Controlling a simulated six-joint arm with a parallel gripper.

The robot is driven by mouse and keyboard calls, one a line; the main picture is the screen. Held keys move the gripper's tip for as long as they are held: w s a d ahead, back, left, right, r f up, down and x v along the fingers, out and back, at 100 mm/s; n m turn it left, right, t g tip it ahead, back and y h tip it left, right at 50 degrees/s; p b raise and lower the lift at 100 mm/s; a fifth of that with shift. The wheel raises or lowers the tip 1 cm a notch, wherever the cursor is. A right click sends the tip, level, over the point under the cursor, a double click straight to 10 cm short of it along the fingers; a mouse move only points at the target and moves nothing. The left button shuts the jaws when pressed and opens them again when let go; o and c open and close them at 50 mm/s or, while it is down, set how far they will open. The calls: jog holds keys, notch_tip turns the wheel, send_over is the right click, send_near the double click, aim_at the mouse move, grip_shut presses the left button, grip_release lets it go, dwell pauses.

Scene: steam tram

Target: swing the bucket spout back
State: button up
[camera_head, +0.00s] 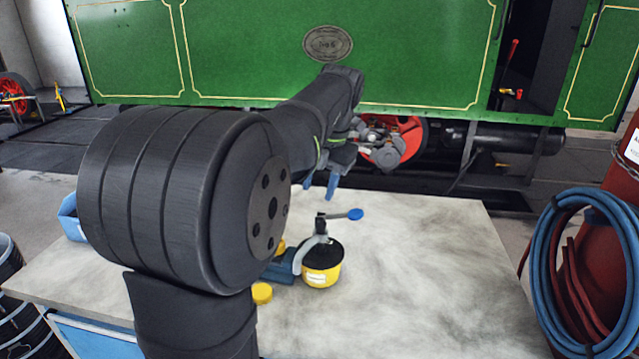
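A small yellow bucket (326,277) with a dark top and a white label stands upright on the bench. A pale grey curved piece (303,258) rises along its left side to a dark upright post. A short arm with a blue round end (355,214) points right from the post's top. I cannot tell for sure which of these pieces is the spout. My gripper (321,186) is above and behind the bucket, its blue fingertips pointing down and apart. It looks empty and touches neither the bucket nor the blue end.
The pale bench top (420,270) is clear right of the bucket. A yellow cap (262,293) and a blue object (279,271) lie left of it. A blue bin (70,218) is at the bench's left edge. The green tram (240,50) stands behind; coiled hoses (545,260) hang right.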

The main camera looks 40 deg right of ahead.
jog(key=shift+c, duration=0.5)
jog(key=shift+w, duration=0.1)
jog(key=c, duration=0.4)
jog(key=shift+w+a+f+m, duration=0.1)
jog(key=shift+w+f+m, duration=0.05)
jog(key=shift+m, duration=0.15)
jog(key=c, duration=0.3)
jog(key=w+f+m, duration=0.1)
jog(key=m, duration=0.1)
jog(key=w+a+f+m+g, duration=0.1)
jog(key=w+m, duration=0.1)
jog(key=m, duration=0.1)
jog(key=w+a+m+g, duration=0.1)
jog(key=w+m, duration=0.1)
jog(key=shift+a+f+h, duration=0.1)
jog(key=shift+f+h, duration=0.2)
jog(key=shift+f, duration=0.1)
grip_shut()
jog(key=w+a+f+m+g+h, duration=0.1)
jog(key=w+a+f+m+g, duration=0.15)
jog(key=w+m, duration=0.5)
jog(key=s+d+f+m, duration=0.1)
jog(key=s+f+m, duration=0.2)
jog(key=s+f, duration=0.4)
jog(key=shift+d+f+h, duration=0.3)
jog(key=shift+d+f, duration=0.1)
jog(key=shift+f, duration=1.55)
